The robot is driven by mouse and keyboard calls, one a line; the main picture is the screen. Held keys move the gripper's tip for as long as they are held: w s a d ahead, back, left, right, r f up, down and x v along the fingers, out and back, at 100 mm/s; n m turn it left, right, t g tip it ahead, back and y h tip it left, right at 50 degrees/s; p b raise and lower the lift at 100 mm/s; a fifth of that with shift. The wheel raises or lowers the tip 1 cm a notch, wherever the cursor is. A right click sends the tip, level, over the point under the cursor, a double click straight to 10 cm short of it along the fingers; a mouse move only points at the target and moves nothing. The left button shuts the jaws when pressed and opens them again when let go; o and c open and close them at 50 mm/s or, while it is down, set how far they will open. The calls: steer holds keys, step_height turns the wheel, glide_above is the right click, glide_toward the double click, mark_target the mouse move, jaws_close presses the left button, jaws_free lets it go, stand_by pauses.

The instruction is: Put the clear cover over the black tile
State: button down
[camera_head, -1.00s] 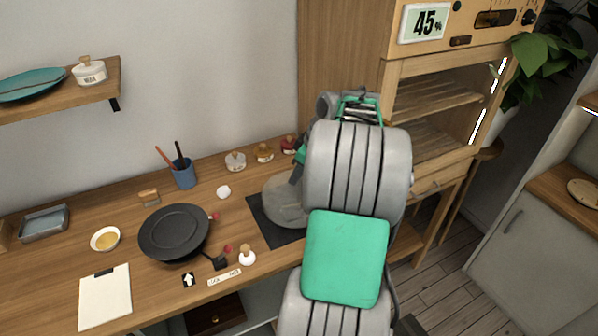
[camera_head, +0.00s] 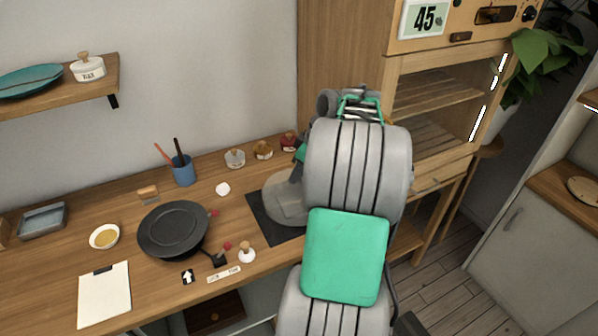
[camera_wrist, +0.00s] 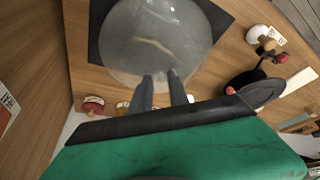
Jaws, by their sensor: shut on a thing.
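The clear cover (camera_wrist: 155,40) is a round, see-through dome. In the wrist view it fills the top middle, and a pale curved line shows through it. The black tile (camera_wrist: 206,18) is a dark square behind and around part of the dome. In the head view the cover (camera_head: 284,205) overlaps the black tile (camera_head: 262,221), with my arm hiding their right side. My gripper (camera_wrist: 160,78) is shut on the cover, its fingertips at the dome's near edge in the wrist view. I cannot tell whether the cover touches the tile.
A dark pan (camera_head: 173,228) lies left of the tile, with a small white-and-wood knobbed item (camera_head: 247,252) near the front edge. Several small jars (camera_head: 235,158) stand along the wall. A wooden cabinet (camera_head: 345,50) rises behind my arm.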

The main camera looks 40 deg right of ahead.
steer(key=shift+f+b, duration=0.8)
steer(key=shift+f, duration=0.15)
steer(key=c, duration=0.7)
jaws_free()
step_height(320, 180, up, 8)
steer(key=p, duration=0.6)
steer(key=shift+r+p, duration=0.1)
steer(key=shift+p, duration=0.2)
stand_by(0.3)
